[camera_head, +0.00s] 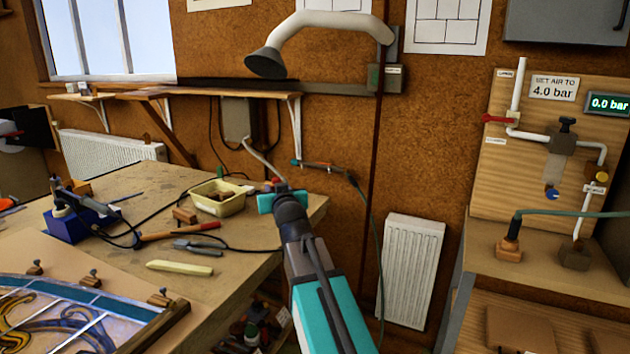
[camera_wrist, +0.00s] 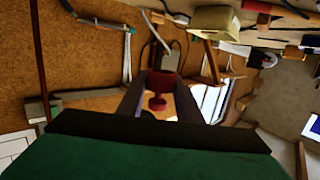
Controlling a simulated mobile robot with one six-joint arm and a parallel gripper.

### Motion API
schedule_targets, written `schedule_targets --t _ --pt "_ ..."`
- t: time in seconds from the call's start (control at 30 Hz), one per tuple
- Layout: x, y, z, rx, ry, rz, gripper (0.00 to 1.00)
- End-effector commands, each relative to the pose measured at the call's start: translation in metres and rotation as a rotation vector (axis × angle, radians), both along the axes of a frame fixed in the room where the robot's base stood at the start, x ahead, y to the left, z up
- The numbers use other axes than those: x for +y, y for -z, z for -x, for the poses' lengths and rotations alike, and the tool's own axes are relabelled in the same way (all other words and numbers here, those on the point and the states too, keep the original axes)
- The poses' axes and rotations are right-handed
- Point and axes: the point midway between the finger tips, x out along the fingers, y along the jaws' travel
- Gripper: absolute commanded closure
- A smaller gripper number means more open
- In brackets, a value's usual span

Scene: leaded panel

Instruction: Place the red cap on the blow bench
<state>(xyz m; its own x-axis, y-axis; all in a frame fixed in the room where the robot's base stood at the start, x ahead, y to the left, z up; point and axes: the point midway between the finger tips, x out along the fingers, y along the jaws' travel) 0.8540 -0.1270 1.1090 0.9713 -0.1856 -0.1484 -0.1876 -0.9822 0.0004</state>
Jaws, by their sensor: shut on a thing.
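The red cap (camera_wrist: 160,88) is between the two dark fingers of my gripper (camera_wrist: 160,100) in the wrist view, and my gripper is shut on it. In the head view my gripper (camera_head: 280,196) is near the far right corner of the wooden workbench; the cap is mostly hidden there behind it. A bench (camera_head: 540,264) stands at the right under a board with air fittings; no label shows whether it is the blow bench. My gripper is well to the left of it.
The board (camera_head: 485,175) carries pipes, a red-handled valve (camera_head: 497,118) and a display reading 0.0 bar (camera_head: 608,103). A radiator (camera_head: 411,270) is on the wall between the benches. A yellow tub (camera_head: 219,198), tools and a leaded panel (camera_head: 60,312) crowd the workbench. A lamp-like hood (camera_head: 268,63) hangs above.

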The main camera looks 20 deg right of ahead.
Motion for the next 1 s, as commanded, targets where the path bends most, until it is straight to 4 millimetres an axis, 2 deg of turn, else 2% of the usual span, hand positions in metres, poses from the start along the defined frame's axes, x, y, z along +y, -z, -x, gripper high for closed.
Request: schedule_targets --t 0.03,0.1,0.2,0.33,0.5,1.0 --pt "0.025 0.003 0.004 0.000 -0.035 -0.001 0.89" --pt "0.052 0.006 0.006 0.000 -0.076 -0.001 0.89" --pt "0.085 0.009 0.010 0.000 -0.125 -0.002 0.89" --pt "0.114 0.011 0.015 0.000 -0.169 -0.001 0.89" --pt "0.127 0.012 0.017 0.000 -0.188 0.000 0.89" --pt "0.128 0.012 0.017 0.000 -0.190 0.000 0.89"
